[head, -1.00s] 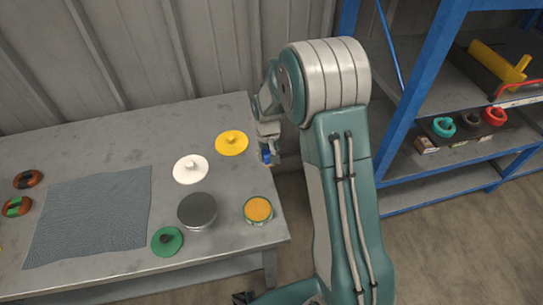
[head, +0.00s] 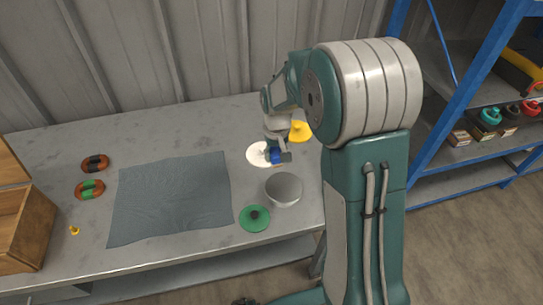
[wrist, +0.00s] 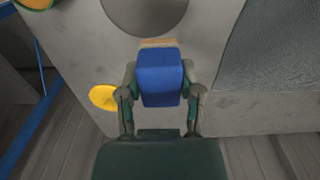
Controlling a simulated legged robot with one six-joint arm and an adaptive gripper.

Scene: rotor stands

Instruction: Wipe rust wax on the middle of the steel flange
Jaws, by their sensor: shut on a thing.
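The steel flange (head: 284,188) is a round grey piece lying flat on the workbench. Its edge also shows at the top of the wrist view (wrist: 145,10). My gripper (head: 279,157) is shut on a blue block (wrist: 160,78) with a tan strip along its far edge. The block is up at the white disc (head: 257,154), behind and left of the flange, and apart from the flange. Part of a green-rimmed orange tin (wrist: 36,3), perhaps the wax, shows at the wrist view's top left. My arm hides the tin in the head view.
A yellow disc (head: 300,132) lies behind the flange and a green knobbed disc (head: 254,218) in front-left. A grey cloth (head: 172,200), two banded rings and a wooden box (head: 22,225) are further left. Blue shelving (head: 455,110) stands right.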

